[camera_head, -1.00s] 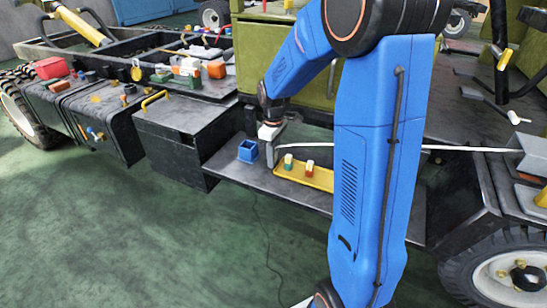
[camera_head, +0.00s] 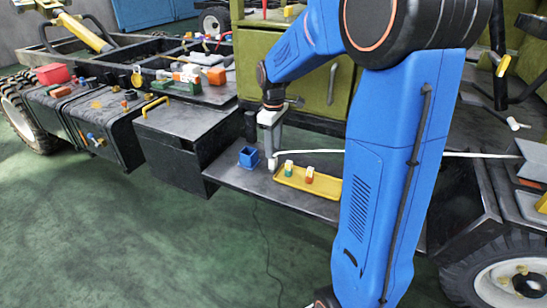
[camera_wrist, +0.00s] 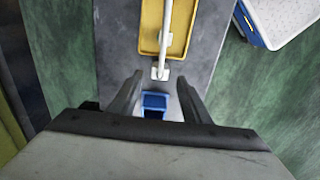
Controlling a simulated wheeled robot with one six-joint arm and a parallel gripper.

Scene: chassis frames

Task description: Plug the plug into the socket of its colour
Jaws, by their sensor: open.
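A blue open-topped box (camera_head: 249,157), probably a socket, stands on the dark shelf left of the yellow tray. It also shows in the wrist view (camera_wrist: 154,103), between my finger tips. A white piece (camera_head: 273,164) stands beside the box, at the tray's left end. In the wrist view this white piece (camera_wrist: 160,73) has a white rod or cable running from it over the tray. My gripper (camera_head: 271,148) is open and empty above the white piece. I cannot tell which part is the plug.
The yellow tray (camera_head: 290,178) holds two small blocks, one green and white (camera_head: 289,168), one red and white (camera_head: 309,174). A white cable (camera_head: 480,154) stretches right behind my arm. A black box (camera_head: 185,140) stands left of the shelf (camera_head: 235,178).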

